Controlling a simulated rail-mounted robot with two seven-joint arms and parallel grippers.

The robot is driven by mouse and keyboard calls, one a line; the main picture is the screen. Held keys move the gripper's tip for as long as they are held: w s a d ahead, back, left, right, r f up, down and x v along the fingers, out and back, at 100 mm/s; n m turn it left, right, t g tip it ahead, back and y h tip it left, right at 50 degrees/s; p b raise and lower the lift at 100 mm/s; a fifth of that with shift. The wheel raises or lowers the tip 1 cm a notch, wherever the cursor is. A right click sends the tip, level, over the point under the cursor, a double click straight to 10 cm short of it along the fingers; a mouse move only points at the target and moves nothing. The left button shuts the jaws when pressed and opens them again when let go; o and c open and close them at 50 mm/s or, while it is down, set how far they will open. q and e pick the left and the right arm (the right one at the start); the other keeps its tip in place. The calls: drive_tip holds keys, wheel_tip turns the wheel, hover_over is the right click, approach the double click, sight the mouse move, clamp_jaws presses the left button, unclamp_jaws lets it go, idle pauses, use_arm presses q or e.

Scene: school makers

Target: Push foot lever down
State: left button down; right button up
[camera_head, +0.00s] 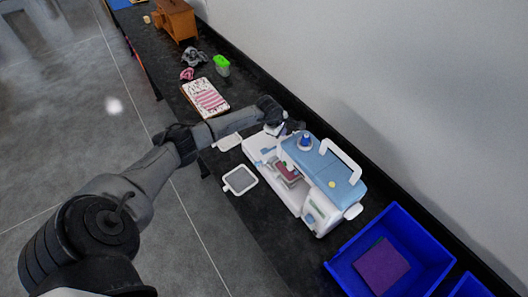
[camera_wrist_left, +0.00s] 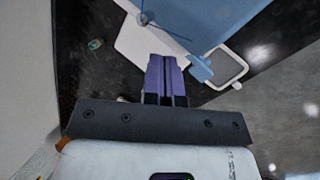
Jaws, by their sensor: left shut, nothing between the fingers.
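The white and light-blue sewing machine (camera_head: 322,174) stands on the dark table, with a white handle on top. It also shows in the wrist view as a blue body (camera_wrist_left: 205,15) and a white base (camera_wrist_left: 150,45). My left gripper (camera_head: 277,128) is at the machine's far end, beside its head. In the wrist view its purple fingers (camera_wrist_left: 165,62) are together, with nothing between them, over the white base. A small light-blue tab (camera_wrist_left: 200,69) shows just right of the fingertips; I cannot tell if it is the foot lever or if they touch it. My right gripper is not in view.
A white-framed grey pad (camera_head: 240,180) lies at the table's front edge. A blue bin (camera_head: 344,266) holding a purple piece (camera_head: 382,266) is near right. Patterned cloth (camera_head: 206,97), a green-topped container (camera_head: 222,66) and a wooden box (camera_head: 176,20) stand farther back. The wall runs along the right.

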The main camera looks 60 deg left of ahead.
sight(265, 151)
use_arm(q)
drive_tip(key=s+m+g, duration=0.1)
drive_tip(key=s, duration=0.1)
drive_tip(key=s+m+g, duration=0.1)
drive_tip(key=s+g, duration=0.1)
drive_tip(key=s+a+f+m+g, duration=0.1)
drive_tip(key=s, duration=0.1)
drive_tip(key=shift+y, duration=0.3)
drive_tip(key=shift+s+m+g, duration=0.15)
drive_tip(key=shift+m+g, duration=0.15)
drive_tip(key=shift+m, duration=0.7)
drive_tip(key=shift+d+f, duration=0.1)
drive_tip(key=f+b, duration=0.1)
drive_tip(key=f, duration=0.1)
drive_tip(key=f+b, duration=0.2)
drive_tip(key=f, duration=0.1)
drive_tip(key=shift+a, duration=0.2)
drive_tip(key=shift+a+f+b, duration=0.15)
drive_tip(key=shift+f+b, duration=0.6)
drive_tip(key=shift+f, duration=0.2)
